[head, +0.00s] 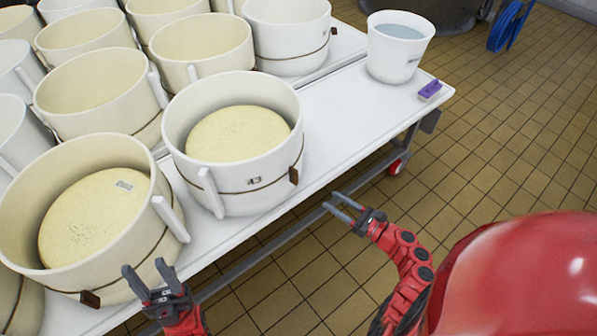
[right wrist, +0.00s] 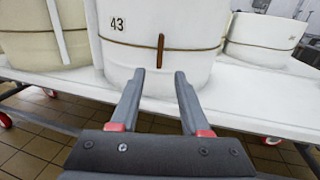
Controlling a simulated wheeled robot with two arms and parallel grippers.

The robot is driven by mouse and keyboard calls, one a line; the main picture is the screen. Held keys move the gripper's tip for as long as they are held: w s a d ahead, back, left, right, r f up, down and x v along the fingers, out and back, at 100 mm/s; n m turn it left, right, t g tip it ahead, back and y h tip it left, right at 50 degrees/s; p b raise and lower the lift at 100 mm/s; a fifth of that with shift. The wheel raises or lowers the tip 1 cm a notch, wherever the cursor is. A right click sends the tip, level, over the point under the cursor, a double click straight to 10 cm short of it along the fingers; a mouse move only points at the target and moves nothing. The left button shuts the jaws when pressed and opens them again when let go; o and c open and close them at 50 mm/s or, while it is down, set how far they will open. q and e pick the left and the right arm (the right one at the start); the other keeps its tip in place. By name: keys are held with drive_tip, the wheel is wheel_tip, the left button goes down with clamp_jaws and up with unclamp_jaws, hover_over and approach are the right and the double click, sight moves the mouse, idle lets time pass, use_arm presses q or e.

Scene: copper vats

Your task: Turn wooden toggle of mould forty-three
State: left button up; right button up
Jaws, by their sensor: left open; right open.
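Mould forty-three (head: 225,187) is a white round mould with a yellow cheese inside, standing on the white table near its front edge. Its brown wooden toggle (head: 294,175) sits upright on a cord around the mould. In the right wrist view the toggle (right wrist: 160,50) stands upright, right of the 43 label (right wrist: 117,24). My right gripper (head: 339,208) is open and empty, in front of the table edge and apart from the mould. In its wrist view the fingertips (right wrist: 160,76) point at the mould just below the toggle. My left gripper (head: 148,274) is open and empty before the neighbouring mould.
Another mould (head: 20,222) with cheese stands left of mould forty-three, and several more moulds stand behind. A white bucket of liquid (head: 400,62) and a purple brush (head: 430,90) are at the table's right end. The white tabletop (head: 340,125) between is clear.

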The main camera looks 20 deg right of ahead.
sight(297, 177)
drive_tip(key=x, duration=1.5)
drive_tip(key=shift+d, duration=0.1)
drive_tip(key=shift+c, duration=0.2)
clamp_jaws()
